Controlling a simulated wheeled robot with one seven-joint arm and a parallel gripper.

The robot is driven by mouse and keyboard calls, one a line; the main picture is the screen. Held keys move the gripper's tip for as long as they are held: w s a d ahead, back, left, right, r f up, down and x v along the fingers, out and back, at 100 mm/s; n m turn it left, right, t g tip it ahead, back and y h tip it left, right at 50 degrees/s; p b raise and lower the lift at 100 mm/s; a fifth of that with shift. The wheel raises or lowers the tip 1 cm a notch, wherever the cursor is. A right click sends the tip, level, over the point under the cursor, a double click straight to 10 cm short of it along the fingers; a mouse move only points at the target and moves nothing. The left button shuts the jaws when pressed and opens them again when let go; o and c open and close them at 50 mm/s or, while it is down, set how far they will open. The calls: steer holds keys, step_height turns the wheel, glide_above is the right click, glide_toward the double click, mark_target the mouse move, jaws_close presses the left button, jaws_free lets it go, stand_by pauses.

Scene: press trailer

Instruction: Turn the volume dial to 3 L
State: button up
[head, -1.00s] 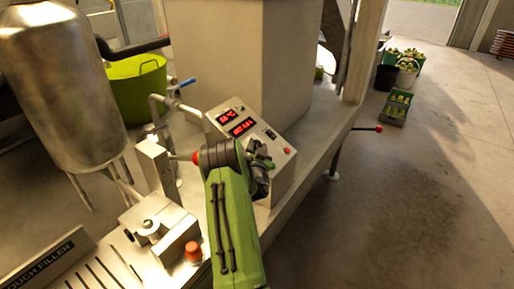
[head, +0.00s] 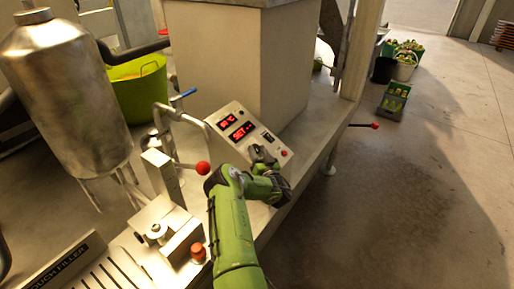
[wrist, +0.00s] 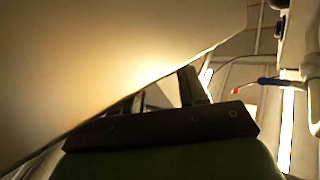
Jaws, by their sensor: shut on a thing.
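The control panel (head: 222,110) is a pale sloped box with two red displays. The lower display (head: 241,131) appears to read "SET"; its other characters are too small to tell. My gripper (head: 259,153) is at the panel's lower middle, shut on the volume dial, which its fingers and wrist mostly hide. In the wrist view, dark fingers of my gripper (wrist: 165,98) reach to a pale surface that fills the upper left. The dial and its mark cannot be made out there, so its setting cannot be read.
A red button (head: 284,153) and a dark switch (head: 268,137) sit right of the dial. A red-knobbed lever (head: 202,168) stands left of my arm, near the pouch filler (head: 80,262). A steel tank (head: 65,95) is at left.

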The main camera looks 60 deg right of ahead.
steer(key=shift+s+d+n+t+y, duration=0.1)
steer(key=shift+n+t+y, duration=0.5)
steer(key=shift+n+t, duration=0.25)
steer(key=o, duration=1.1)
steer(key=shift+c, duration=0.2)
